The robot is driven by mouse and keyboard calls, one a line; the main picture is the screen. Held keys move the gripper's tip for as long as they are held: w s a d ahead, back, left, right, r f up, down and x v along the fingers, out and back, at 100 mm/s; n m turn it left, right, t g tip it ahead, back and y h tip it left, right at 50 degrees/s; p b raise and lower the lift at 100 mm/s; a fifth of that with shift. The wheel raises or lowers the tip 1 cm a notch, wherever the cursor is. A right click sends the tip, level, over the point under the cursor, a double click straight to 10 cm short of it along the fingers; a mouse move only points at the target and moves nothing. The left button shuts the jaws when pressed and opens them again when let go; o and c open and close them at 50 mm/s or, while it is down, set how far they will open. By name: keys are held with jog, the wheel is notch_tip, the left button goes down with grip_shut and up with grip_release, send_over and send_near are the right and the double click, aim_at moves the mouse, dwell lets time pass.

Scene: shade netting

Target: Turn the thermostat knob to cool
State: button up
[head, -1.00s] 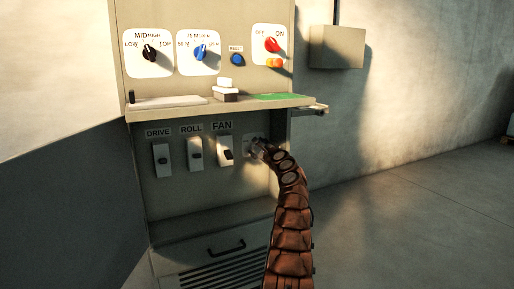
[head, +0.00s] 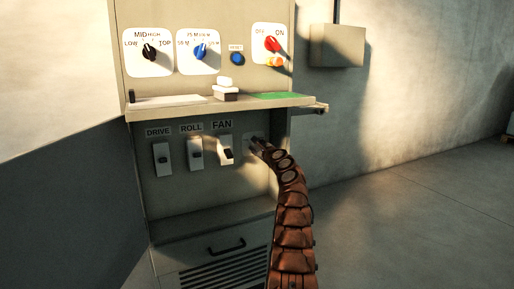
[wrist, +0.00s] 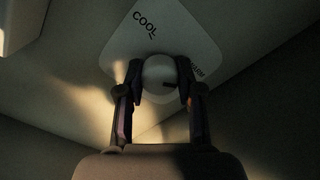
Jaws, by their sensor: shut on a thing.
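The thermostat knob (wrist: 159,72) is a pale round knob with a dark pointer line. It sits on a light plate (wrist: 185,32) marked COOL at the upper left, with a second, partly hidden label at the right. The pointer line points right in the wrist view, away from COOL. My gripper (wrist: 161,80) is shut on the knob, one finger on each side. In the head view my gripper (head: 258,144) reaches the panel under the shelf, right of the FAN switch, and mostly hides the knob.
A shelf (head: 190,110) juts out just above my gripper. DRIVE (head: 161,159), ROLL (head: 195,153) and FAN (head: 225,150) switches are to its left. Black (head: 149,51), blue (head: 200,51) and red (head: 272,44) knobs are above.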

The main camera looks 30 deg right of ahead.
jog(key=c, duration=0.4)
jog(key=shift+c, duration=0.2)
